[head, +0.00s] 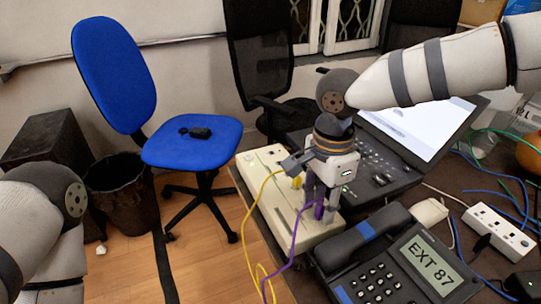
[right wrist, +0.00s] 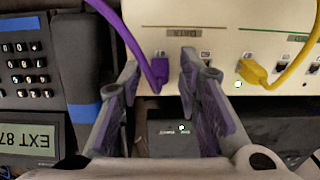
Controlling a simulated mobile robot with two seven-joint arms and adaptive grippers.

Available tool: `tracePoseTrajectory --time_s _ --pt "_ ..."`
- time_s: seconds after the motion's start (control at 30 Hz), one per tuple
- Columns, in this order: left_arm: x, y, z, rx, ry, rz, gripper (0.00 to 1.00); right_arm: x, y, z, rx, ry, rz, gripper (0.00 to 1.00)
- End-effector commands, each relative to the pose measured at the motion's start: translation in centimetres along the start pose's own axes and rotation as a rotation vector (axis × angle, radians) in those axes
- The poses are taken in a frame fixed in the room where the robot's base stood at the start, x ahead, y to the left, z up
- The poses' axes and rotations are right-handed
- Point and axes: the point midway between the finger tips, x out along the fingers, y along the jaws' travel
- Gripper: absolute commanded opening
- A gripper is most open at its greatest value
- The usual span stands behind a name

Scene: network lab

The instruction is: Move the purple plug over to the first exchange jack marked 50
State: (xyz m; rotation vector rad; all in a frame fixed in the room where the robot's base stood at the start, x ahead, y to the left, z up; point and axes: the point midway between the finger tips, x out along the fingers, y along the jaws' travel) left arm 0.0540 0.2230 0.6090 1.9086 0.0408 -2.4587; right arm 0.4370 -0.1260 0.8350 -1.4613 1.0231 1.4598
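The purple plug (right wrist: 160,70) sits at a jack on the cream exchange box (right wrist: 215,16), its purple cable looping away. In the head view the plug (head: 319,211) is partly hidden by my right gripper (head: 320,197), which points down over the box (head: 262,200). In the right wrist view my right gripper (right wrist: 159,62) has its fingers apart, one on each side of the plug, with a gap at the right finger. A jack (right wrist: 207,55) shows just right of the right finger. The jack markings are too small to read. My left gripper is out of view.
A yellow plug (right wrist: 252,72) with its cable sits in the same box, right of the purple one. A desk phone (head: 385,265) reading EXT 87 stands close beside the box. A laptop (head: 420,125) is behind. A power strip (head: 498,232) lies at right.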

Motion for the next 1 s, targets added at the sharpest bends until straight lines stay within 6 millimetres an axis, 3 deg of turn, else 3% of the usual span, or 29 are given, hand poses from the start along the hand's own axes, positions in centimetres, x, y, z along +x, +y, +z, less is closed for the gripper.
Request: tracePoseTrajectory --time_s 0.03,0.17,0.73,1.0 --pt "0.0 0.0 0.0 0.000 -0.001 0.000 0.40 0.1 0.0 0.0 0.000 0.000 0.001 0.27" --pt "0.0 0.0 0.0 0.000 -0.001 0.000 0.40 0.1 0.0 0.0 0.000 0.000 0.001 0.00" --pt "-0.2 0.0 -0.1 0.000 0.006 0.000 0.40 -0.5 0.0 0.0 0.000 0.000 -0.001 0.00" --pt "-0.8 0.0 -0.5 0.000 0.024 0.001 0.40 -1.8 -0.1 0.0 0.000 0.001 -0.003 0.00"
